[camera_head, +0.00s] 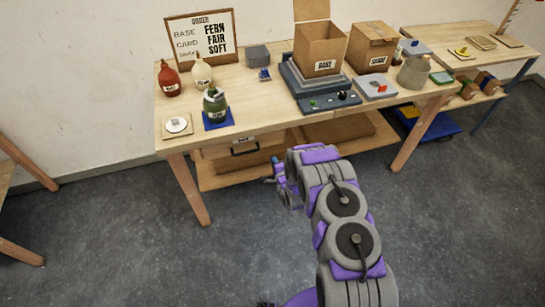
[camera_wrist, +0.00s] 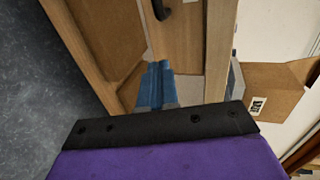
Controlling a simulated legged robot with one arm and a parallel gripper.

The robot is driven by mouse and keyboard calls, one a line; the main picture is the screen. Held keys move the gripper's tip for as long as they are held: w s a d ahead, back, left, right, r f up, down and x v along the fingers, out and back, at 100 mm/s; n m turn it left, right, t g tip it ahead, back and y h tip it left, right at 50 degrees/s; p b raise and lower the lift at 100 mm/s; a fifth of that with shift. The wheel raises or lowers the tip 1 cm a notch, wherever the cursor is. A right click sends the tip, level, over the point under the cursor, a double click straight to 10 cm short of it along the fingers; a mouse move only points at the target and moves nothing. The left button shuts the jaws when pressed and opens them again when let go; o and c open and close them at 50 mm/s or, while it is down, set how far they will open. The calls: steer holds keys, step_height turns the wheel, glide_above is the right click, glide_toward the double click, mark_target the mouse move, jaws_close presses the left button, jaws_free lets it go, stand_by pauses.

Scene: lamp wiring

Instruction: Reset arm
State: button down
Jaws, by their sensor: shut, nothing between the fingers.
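My arm shows in the head view, reaching up from the lower right toward the front of the wooden table (camera_head: 240,118). My gripper (camera_head: 275,171) is at the arm's far end, low in front of the table, below and apart from its top. In the wrist view the blue fingers of my gripper (camera_wrist: 158,82) are together with nothing held between them.
On the table are an order board (camera_head: 202,38), a red bottle (camera_head: 169,80), a cream bottle (camera_head: 201,75), a green bottle (camera_head: 214,104), an open box (camera_head: 320,50) on a grey stand and a closed box (camera_head: 371,48). A drawer (camera_head: 237,160) sits underneath. Grey floor (camera_head: 130,245) is clear at left.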

steer(key=s+d+r+n+g+h, duration=0.15)
steer(key=s+d+r, duration=0.25)
steer(key=r, duration=0.4)
steer(key=s+d+r+n+g+h, duration=0.1)
steer(key=s+d+r+n+g, duration=0.25)
steer(key=r, duration=0.55)
steer(key=s+d+r+n+g+h, duration=0.2)
steer(key=s+d+r, duration=0.2)
steer(key=r, duration=0.4)
steer(key=s+r+n+g, duration=0.2)
steer(key=s+r, duration=0.3)
steer(key=s, duration=0.9)
steer(key=s+r+n+g, duration=0.3)
steer(key=s+r, duration=0.2)
steer(key=s, duration=0.9)
steer(key=s+r+n+g, duration=0.2)
steer(key=s+r, duration=0.4)
steer(key=s, duration=0.8)
steer(key=shift+d+n+g, duration=0.4)
steer(key=shift+g, duration=0.4)
steer(key=shift+y, duration=0.25)
